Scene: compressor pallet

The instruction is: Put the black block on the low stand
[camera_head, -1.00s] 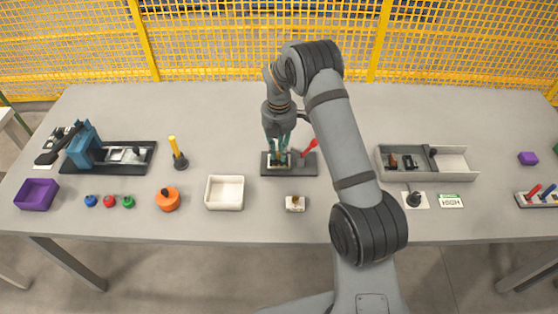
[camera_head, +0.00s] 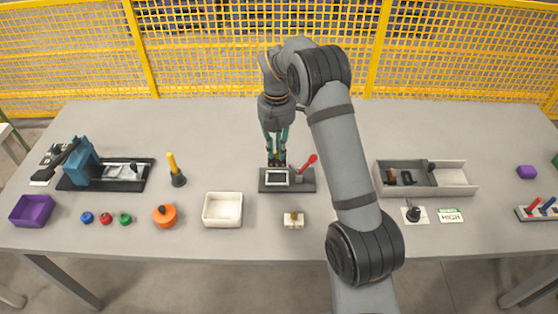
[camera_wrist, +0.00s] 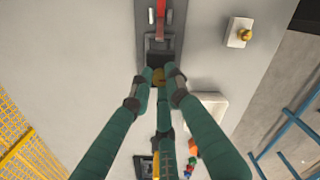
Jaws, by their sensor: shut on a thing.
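My gripper (camera_head: 277,160) points down over the clamp fixture with the red lever. I cannot tell for sure which thing is the low stand.
The fixture (camera_head: 306,184) has a pale rectangular frame and red lever (camera_head: 308,164). A white bin (camera_head: 223,223) and a small white block with a brass knob (camera_head: 293,226) stand in front. A grey divided tray (camera_head: 455,191) and a HIGH card (camera_head: 450,215) are right. The table behind is clear.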

